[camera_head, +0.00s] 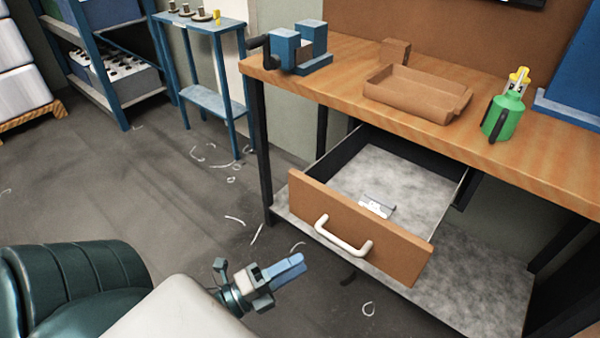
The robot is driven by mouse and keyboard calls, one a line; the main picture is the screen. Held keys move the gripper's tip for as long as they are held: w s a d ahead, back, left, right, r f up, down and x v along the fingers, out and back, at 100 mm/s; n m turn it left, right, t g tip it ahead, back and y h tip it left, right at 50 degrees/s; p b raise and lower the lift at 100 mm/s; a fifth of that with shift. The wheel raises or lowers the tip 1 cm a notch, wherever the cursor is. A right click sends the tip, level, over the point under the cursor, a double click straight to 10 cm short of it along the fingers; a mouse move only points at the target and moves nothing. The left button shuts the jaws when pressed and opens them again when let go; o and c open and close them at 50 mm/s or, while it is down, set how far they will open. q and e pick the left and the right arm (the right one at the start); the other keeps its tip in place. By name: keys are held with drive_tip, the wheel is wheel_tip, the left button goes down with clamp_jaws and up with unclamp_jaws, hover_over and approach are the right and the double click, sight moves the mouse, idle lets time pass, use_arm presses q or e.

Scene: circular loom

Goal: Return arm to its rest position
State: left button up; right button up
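My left gripper (289,268) is at the lower middle of the head view, its arm coming in from the lower left. Its two blue fingers point to the right and lie together with no visible gap. I see nothing between them. The gripper is in front of and to the left of the open drawer (350,222), apart from its white handle (343,238). My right gripper is not in view.
The drawer sticks out from under the wooden workbench (345,68) with a small white item (376,207) inside. A blue vise (298,48), a brown tray (415,95) and a green can (503,117) stand on the bench. White scraps litter the open floor (130,185).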

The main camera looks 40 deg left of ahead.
use_arm(q)
drive_tip(key=shift+f, duration=0.1)
